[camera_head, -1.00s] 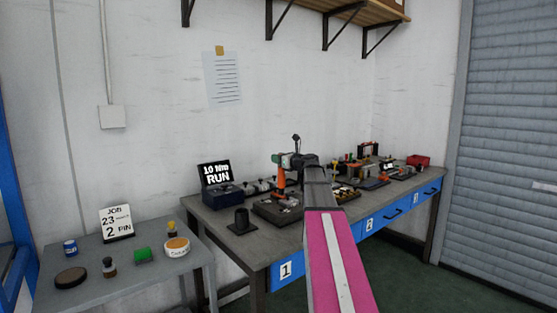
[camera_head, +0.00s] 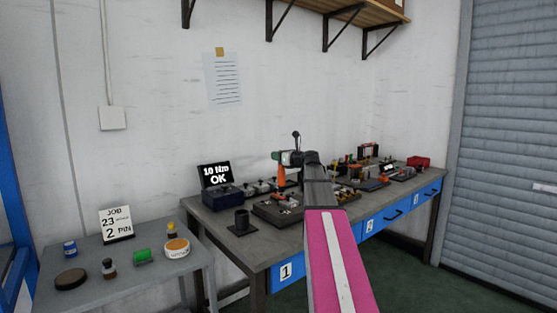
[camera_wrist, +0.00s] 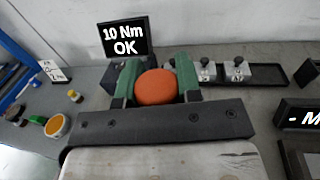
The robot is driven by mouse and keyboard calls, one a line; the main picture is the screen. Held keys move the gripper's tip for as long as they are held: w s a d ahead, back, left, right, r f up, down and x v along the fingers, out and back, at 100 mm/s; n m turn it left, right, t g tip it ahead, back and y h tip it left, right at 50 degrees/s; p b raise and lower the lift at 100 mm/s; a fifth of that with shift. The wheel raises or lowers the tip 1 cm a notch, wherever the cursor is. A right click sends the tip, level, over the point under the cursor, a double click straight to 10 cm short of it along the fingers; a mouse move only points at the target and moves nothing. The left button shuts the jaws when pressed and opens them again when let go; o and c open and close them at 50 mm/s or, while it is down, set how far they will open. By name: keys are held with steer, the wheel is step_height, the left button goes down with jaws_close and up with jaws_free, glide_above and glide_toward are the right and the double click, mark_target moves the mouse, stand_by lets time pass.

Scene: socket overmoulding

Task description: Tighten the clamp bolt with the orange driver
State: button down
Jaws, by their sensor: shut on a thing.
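The orange driver (camera_wrist: 156,87) shows as a round orange cap between the two green fingers of my gripper (camera_wrist: 155,80) in the wrist view. My gripper is shut on it. In the head view, the driver's orange body (camera_head: 281,177) hangs upright below my gripper (camera_head: 288,158), over a dark fixture (camera_head: 277,212) on the bench. The clamp bolt is hidden in both views; I cannot tell whether the driver tip touches it. A small screen (camera_head: 217,175) reads "10 Nm OK"; it also shows in the wrist view (camera_wrist: 124,39).
The bench (camera_head: 217,222) holds a black cup-shaped holder (camera_head: 241,222) left of the fixture and several fixtures and trays to the right. A side table (camera_head: 130,262) at left carries a job card (camera_head: 116,224) and small containers. My arm hides part of the bench.

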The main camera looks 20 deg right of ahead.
steer(key=shift+r, duration=1.65)
steer(key=shift+a, duration=0.1)
